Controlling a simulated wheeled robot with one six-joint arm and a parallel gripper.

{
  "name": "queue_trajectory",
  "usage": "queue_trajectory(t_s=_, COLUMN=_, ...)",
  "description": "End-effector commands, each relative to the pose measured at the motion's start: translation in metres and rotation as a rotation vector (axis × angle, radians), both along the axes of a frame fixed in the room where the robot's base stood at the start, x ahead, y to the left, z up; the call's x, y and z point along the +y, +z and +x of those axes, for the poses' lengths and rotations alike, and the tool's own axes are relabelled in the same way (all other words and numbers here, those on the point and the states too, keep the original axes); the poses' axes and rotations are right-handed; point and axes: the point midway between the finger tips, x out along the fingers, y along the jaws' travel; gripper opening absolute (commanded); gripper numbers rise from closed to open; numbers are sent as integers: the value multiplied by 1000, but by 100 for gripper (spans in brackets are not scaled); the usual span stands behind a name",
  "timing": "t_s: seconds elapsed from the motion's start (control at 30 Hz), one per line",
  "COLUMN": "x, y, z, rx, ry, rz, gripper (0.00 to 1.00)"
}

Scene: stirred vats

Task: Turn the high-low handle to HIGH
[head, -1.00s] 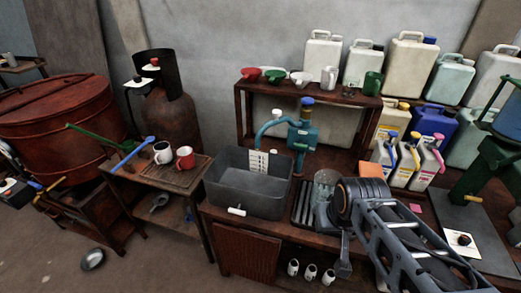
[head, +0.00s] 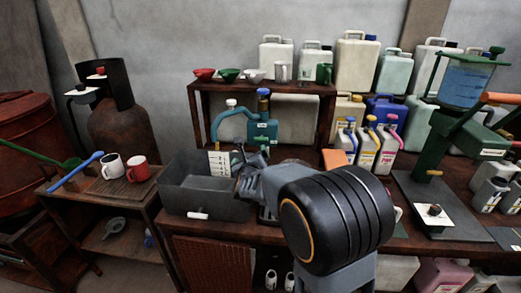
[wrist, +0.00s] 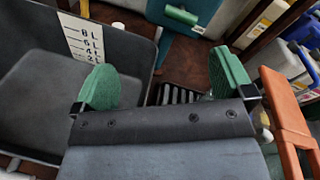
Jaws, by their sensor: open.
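A teal tap unit (head: 263,131) stands behind the grey bin, with a curved spout on its left and a blue cap on top. In the wrist view its teal body (wrist: 200,7) shows at the top, with a short green bar handle (wrist: 182,15) on its face. No HIGH or LOW marking is legible, so I cannot tell whether this bar is the high-low handle. My gripper (wrist: 165,80) is open, its two green pads wide apart and nothing between them. It is in front of the tap unit, apart from the bar. In the head view my arm partly hides the gripper.
The grey bin (head: 190,205) with a scale strip is left of my gripper. An orange object (wrist: 285,110) is close on its right. Several jugs (head: 361,150) stand further right. A green stand (head: 440,150) holds a blue vessel. Two mugs (head: 138,170) sit on the left table.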

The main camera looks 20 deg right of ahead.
Motion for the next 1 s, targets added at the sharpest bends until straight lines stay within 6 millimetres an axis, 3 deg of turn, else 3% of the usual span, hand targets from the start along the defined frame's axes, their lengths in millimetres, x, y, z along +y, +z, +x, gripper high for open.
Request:
queue_trajectory(t_s=0.1, x=-12, y=-13, z=5, rx=-116, ry=-85, rz=119, gripper=99)
queue_trajectory(t_s=0.37, x=-30, y=-15, z=21, rx=-219, ry=-150, rz=210, gripper=99)
queue_trajectory(t_s=0.8, x=-70, y=-14, z=92, rx=-217, ry=-148, rz=210, gripper=99)
queue_trajectory(t_s=1.0, x=-83, y=-14, z=115, rx=-217, ry=-147, rz=210, gripper=99)
